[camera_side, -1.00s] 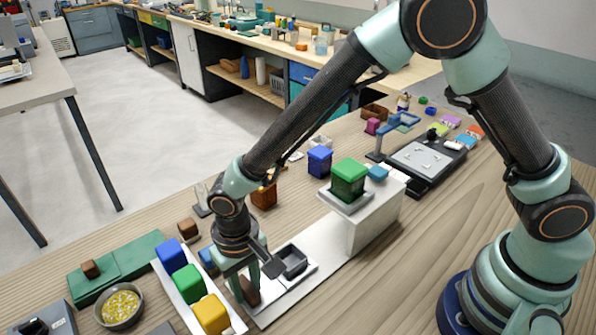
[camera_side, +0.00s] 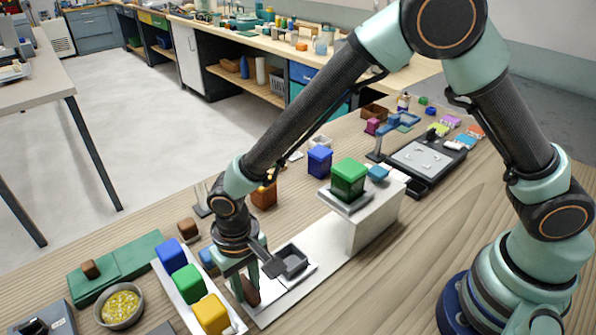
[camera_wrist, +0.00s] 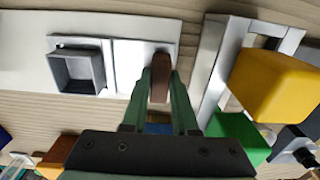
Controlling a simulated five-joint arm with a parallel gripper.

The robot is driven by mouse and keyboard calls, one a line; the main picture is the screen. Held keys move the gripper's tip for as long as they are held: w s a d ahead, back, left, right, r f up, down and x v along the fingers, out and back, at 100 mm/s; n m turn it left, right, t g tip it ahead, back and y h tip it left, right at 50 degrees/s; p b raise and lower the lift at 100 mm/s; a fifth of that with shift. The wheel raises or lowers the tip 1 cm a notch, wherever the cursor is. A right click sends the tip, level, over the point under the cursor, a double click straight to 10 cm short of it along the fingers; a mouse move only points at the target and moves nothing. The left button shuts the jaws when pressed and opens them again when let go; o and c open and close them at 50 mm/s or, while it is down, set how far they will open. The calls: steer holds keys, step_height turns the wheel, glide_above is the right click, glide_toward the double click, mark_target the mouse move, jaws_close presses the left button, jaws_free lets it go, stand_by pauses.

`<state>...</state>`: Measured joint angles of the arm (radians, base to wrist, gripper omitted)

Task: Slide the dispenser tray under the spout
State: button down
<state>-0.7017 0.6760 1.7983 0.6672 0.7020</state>
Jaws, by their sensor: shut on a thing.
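The dispenser tray (camera_wrist: 127,62) is a white plate with a grey square cup (camera_side: 291,262) and an upright brown handle (camera_wrist: 161,76). It lies on a pale track (camera_side: 328,258) that leads to a white housing (camera_side: 376,224) with a green hopper (camera_side: 348,180) on top. The tray is apart from the housing, at the track's near end. My gripper (camera_side: 248,288) points down and is shut on the brown handle; its fingers flank it in the wrist view (camera_wrist: 162,100). The grey cup looks empty. I cannot make out the spout.
A white rack (camera_side: 190,292) with blue, green and yellow blocks stands close to my gripper on the left. A bowl of yellow pieces (camera_side: 120,304) is farther left. A blue container (camera_side: 320,160) stands behind the track. The track between tray and housing looks clear.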

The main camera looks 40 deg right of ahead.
mark_target(311, 253)
stand_by(0.6)
steer(key=d, duration=1.5)
steer(key=shift+d, duration=0.3)
steer(key=c, duration=0.7)
jaws_free()
steer(key=shift+r, duration=0.1)
steer(key=shift+a+r, duration=0.1)
steer(key=shift+r, duration=0.1)
step_height(311, 253, up, 12)
steer(key=shift+f, duration=0.25)
